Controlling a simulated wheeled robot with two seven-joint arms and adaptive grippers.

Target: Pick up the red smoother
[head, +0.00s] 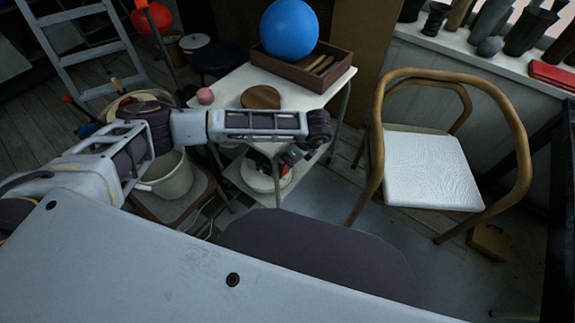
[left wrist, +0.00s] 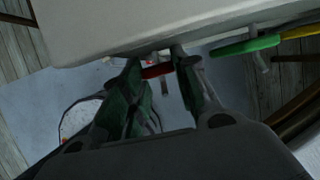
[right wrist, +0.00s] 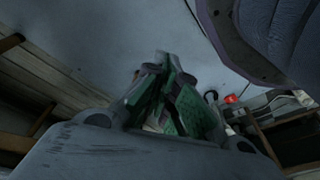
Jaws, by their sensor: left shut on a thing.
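The red smoother shows in the left wrist view as a short red handle (left wrist: 157,71) just below the edge of the white table (left wrist: 110,35). My left gripper (left wrist: 165,62) has its fingertips on either side of this handle and is shut on it. The rest of the smoother is hard to make out. In the head view my left gripper (head: 292,156) is beside the small white table (head: 227,88), partly hidden by my wrist. My right gripper (right wrist: 168,70) shows only in its own wrist view, its fingers near each other with nothing clear between them.
A green-handled tool (left wrist: 245,46) and a yellow-handled tool (left wrist: 300,32) are along the same table edge. A blue ball (head: 289,28) sits in a wooden tray (head: 285,70) on the table. A wooden chair (head: 433,170) stands to the right, with bare floor between.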

